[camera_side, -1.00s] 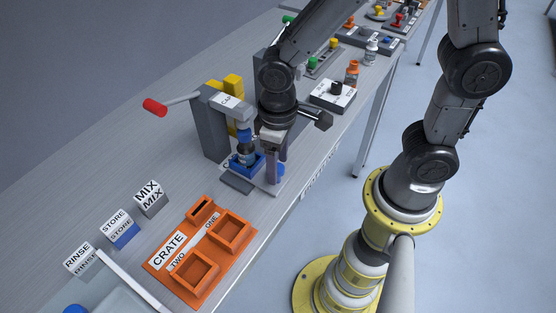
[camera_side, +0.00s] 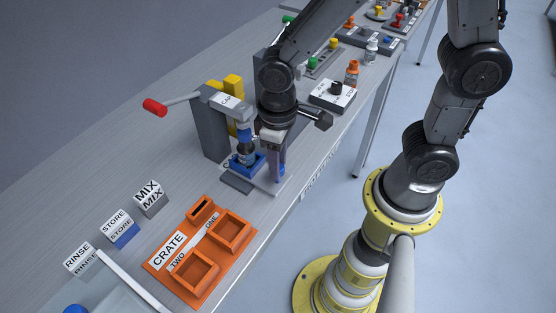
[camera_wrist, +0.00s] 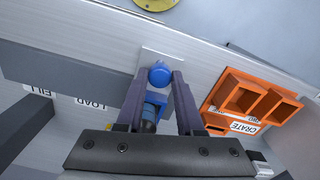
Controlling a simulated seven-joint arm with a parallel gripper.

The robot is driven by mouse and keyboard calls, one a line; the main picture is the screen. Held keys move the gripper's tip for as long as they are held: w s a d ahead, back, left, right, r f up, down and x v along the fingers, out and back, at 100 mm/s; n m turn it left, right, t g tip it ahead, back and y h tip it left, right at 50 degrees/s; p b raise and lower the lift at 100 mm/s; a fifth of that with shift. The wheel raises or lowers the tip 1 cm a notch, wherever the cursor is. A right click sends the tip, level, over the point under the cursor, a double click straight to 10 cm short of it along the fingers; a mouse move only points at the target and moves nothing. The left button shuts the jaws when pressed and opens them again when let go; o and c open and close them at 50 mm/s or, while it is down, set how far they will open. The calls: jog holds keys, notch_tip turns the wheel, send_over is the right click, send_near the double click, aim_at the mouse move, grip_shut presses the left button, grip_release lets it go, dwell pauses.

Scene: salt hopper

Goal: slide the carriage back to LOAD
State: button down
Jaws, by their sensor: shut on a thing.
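The blue carriage (camera_side: 247,164) sits on its pale plate under the CAP press (camera_side: 226,107), with a blue-topped bottle (camera_side: 246,149) upright on it. In the wrist view the blue carriage (camera_wrist: 156,99) and its round blue knob (camera_wrist: 160,75) show between my fingers. My gripper (camera_wrist: 159,80) is shut on the knob, one finger at each side. In the side view my gripper (camera_side: 275,175) hides most of the knob. The LOAD label (camera_wrist: 90,103) lies left of the carriage in the wrist view, with the FILL label (camera_wrist: 40,90) farther left.
An orange crate (camera_side: 157,268) with compartments ONE and TWO stands on the bench near the carriage. The press lever with its red grip (camera_side: 155,107) sticks out left. A dial box (camera_side: 333,95) and an orange-capped bottle (camera_side: 352,72) stand beyond my gripper.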

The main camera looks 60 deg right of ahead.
jog(key=shift+d, duration=0.1)
dwell(0.8)
jog(key=shift+w+d+r, duration=0.1)
jog(key=shift+d, duration=5.35)
jog(key=c, duration=0.5)
grip_release()
jog(key=shift+c, duration=0.2)
notch_tip(320, 180, up, 14)
jog(key=s+r+m+t, duration=0.1)
jog(key=s+m+t, duration=0.1)
jog(key=s+t, duration=0.3)
jog(key=shift+s+r+m+t, duration=0.15)
jog(key=shift+s+m+t, duration=0.15)
jog(key=shift+s, duration=1.75)
